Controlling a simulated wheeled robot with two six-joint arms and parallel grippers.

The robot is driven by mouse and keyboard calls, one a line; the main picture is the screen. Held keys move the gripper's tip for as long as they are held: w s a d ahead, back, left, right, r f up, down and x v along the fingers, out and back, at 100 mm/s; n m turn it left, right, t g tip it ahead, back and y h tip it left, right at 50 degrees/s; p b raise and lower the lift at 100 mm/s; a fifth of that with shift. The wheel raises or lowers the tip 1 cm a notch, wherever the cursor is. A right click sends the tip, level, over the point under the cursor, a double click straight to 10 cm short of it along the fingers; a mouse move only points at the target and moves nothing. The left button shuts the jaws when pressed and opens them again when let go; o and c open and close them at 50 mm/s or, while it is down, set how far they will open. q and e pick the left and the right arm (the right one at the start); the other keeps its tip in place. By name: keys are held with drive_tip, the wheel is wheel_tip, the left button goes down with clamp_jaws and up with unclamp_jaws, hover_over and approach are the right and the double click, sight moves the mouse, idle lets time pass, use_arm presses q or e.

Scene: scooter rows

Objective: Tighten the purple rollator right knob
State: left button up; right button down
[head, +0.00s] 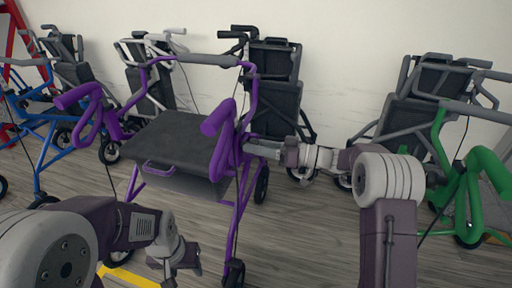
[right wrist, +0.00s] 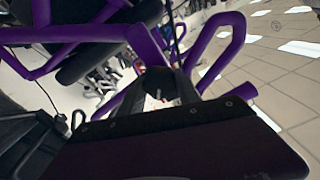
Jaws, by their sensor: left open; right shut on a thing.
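The purple rollator (head: 228,148) stands upright in the middle of the head view, with a dark seat and looped purple handles. My right gripper (head: 250,148) reaches in from the right at the frame tube below its right handle. In the right wrist view a dark knob (right wrist: 156,82) sits between the fingers of my right gripper (right wrist: 168,88), against the purple tube. The gripper is shut on it. In the head view the knob is hidden behind the fingers. My left gripper (head: 186,260) is open and empty, low in front of the rollator.
A blue rollator (head: 50,118) stands at the left and a green one (head: 470,180) at the right. Folded dark rollators (head: 272,85) line the white wall. A yellow floor line (head: 125,276) runs at the lower left.

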drive_tip(key=m, duration=0.3)
drive_tip(key=shift+m+p, duration=0.3)
drive_tip(key=shift+m, duration=0.1)
drive_tip(key=m+p, duration=0.1)
drive_tip(key=m, duration=0.2)
drive_tip(key=shift+m+p, duration=0.3)
drive_tip(key=m+p, duration=0.2)
drive_tip(key=m, duration=0.1)
drive_tip(key=shift+w+m, duration=0.1)
drive_tip(key=shift+m, duration=0.2)
drive_tip(key=m+p, duration=0.3)
drive_tip(key=shift+m, duration=0.3)
drive_tip(key=m+p, duration=0.7)
drive_tip(key=shift+f, duration=0.1)
drive_tip(key=m+p, duration=0.3)
drive_tip(key=m, duration=0.1)
drive_tip(key=shift+f, duration=0.15)
drive_tip(key=shift+f+m+p, duration=0.15)
drive_tip(key=shift+m+p, duration=0.7)
drive_tip(key=shift+m, duration=0.65)
